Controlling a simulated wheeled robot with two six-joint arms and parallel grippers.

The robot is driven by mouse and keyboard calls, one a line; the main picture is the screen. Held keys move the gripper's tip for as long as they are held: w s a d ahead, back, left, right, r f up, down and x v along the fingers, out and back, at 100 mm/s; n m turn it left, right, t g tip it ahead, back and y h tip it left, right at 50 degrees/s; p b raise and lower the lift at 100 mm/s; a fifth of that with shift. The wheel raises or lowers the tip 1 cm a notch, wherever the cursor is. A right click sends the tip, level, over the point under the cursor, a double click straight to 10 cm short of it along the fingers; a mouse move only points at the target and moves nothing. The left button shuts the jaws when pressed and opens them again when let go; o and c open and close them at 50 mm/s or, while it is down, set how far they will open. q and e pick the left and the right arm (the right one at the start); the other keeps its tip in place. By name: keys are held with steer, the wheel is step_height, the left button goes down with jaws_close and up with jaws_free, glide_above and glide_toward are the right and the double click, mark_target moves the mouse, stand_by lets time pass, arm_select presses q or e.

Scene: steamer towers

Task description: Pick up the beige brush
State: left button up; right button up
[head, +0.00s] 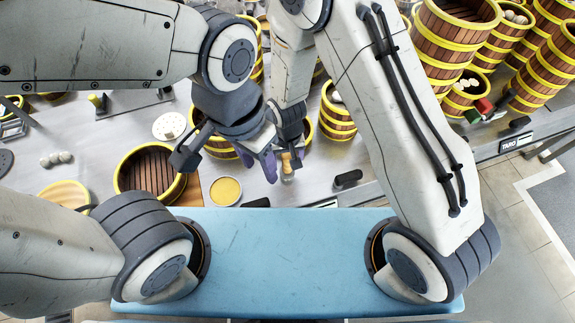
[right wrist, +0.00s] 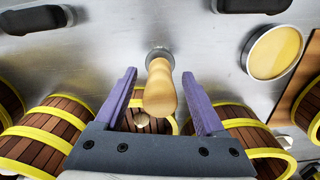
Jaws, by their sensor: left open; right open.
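The beige brush (head: 287,162) has a rounded wooden handle and a grey lower end, and stands roughly upright on the metal counter. In the right wrist view its handle (right wrist: 160,88) points toward the camera, between the two purple fingers of my right gripper (right wrist: 159,75). The fingers are open, with a visible gap on each side of the handle. In the head view my right gripper (head: 284,164) is at the brush.
An open wooden steamer (head: 150,170) with yellow bands and a round dish with a yellow top (head: 225,191) are left of the brush. A black-handled item (head: 347,179) lies to its right. Stacked steamers (head: 440,45) stand at right. The blue surface (head: 280,260) in front is clear.

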steer(key=shift+f, duration=1.2)
steer(key=shift+c, duration=0.4)
jaws_close()
steer(key=shift+r, duration=0.15)
